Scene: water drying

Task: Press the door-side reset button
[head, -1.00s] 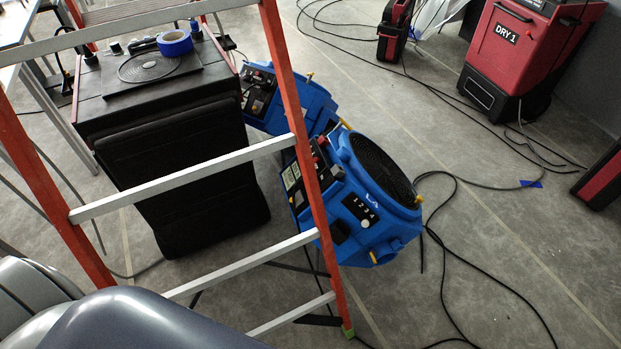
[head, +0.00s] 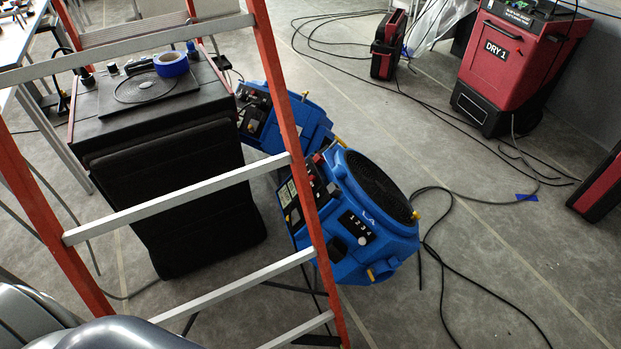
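I cannot pick out a door-side reset button in the head view, and no door is in view. A blue air mover (head: 385,238) stands on the floor at the centre, with a panel marked 1 2 3 4 (head: 356,227) and a round white knob below it. Its upper side carries small controls, partly hidden by the ladder. A second blue air mover (head: 312,120) stands behind it with its own control panel (head: 254,108). A red dehumidifier (head: 510,75) labelled DRY 1 stands at the upper right. Neither of my grippers is in view.
An orange ladder (head: 285,105) with grey rungs stands close in front. Behind it is a black cabinet (head: 175,200) with blue tape (head: 171,64) on top. Black cables (head: 440,255) cross the floor. Bare floor (head: 530,270) shows at right.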

